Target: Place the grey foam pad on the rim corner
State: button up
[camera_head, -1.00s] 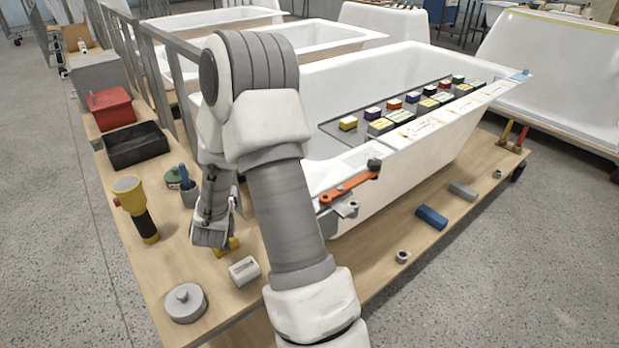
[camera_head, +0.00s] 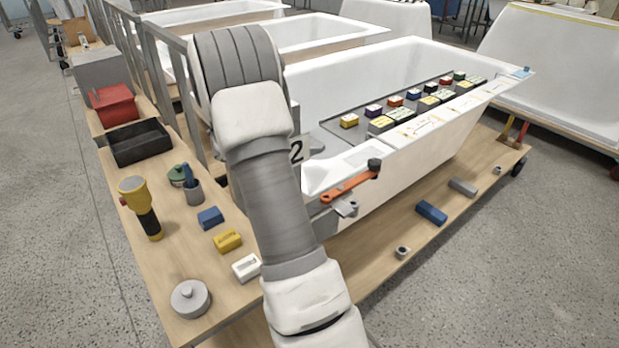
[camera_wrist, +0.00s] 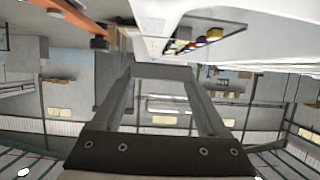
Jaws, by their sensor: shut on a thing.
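The grey foam pad (camera_wrist: 165,72) shows as a dark grey bar between my fingertips in the wrist view. My gripper (camera_wrist: 163,78) is shut on it. In the head view my raised arm hides both gripper and pad. The near white bathtub (camera_head: 450,130) has its near-left rim corner (camera_head: 314,178) just right of my arm. In the wrist view the white tub surface (camera_wrist: 180,14) is at the top, apart from the pad. I cannot tell the exact gap.
An orange-handled clamp (camera_head: 350,187) sits at the near rim corner. A tray of coloured blocks (camera_head: 340,133) lies along the rim. Blue (camera_head: 210,217), yellow (camera_head: 228,240) and white (camera_head: 246,267) blocks, a flashlight (camera_head: 140,207) and a grey lidded disc (camera_head: 190,298) stand on the bench.

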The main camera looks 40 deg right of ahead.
notch_tip(320, 180, down, 10)
jog(key=b, duration=0.3)
dwell(0.3)
jog(key=o, duration=1.2)
jog(key=shift+f, duration=0.1)
